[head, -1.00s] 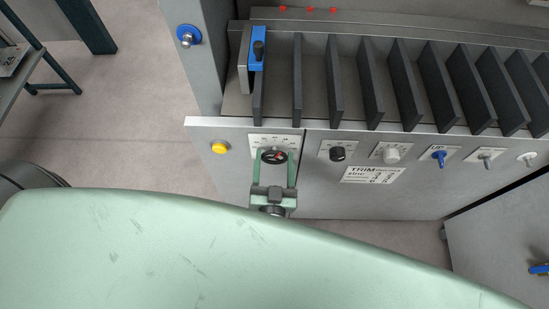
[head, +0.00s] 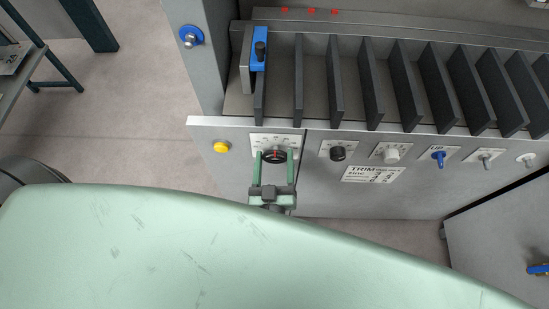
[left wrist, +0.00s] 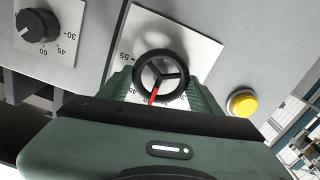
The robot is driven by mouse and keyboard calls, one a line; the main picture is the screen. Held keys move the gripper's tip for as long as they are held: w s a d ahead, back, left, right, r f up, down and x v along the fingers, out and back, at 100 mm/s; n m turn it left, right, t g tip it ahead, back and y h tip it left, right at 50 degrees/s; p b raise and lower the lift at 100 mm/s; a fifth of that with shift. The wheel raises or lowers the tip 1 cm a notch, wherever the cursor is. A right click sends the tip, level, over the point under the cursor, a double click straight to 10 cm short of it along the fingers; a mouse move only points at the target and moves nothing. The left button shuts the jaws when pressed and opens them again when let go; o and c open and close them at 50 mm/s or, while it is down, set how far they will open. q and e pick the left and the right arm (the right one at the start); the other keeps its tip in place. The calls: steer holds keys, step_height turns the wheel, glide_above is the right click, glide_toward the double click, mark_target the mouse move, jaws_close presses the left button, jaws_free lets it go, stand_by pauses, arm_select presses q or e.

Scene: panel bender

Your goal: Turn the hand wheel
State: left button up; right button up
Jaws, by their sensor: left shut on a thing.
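The hand wheel (head: 274,156) is a small black spoked ring with a red pointer, on a white scale plate (head: 262,140) at the left of the machine's front panel. My left gripper (head: 274,160) is shut on the wheel, with a green finger on each side of the rim. In the left wrist view the wheel (left wrist: 161,76) shows between the fingers, and its red pointer (left wrist: 152,97) points down and slightly left. Part of the scale is hidden behind the wheel and the fingers. My right gripper is not in view.
A yellow button (head: 221,147) is left of the wheel. A black knob (head: 338,154), a white knob (head: 391,150) and a blue switch (head: 438,156) are to its right. Dark upright fins (head: 370,80) stand above the panel. Open floor (head: 120,130) lies at left.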

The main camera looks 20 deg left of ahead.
arm_select(q)
steer(key=o, duration=1.4)
steer(key=shift+s, duration=0.1)
steer(key=b+v, duration=0.1)
steer(key=v, duration=0.6)
steer(key=shift+s, duration=0.35)
steer(key=shift+d, duration=0.15)
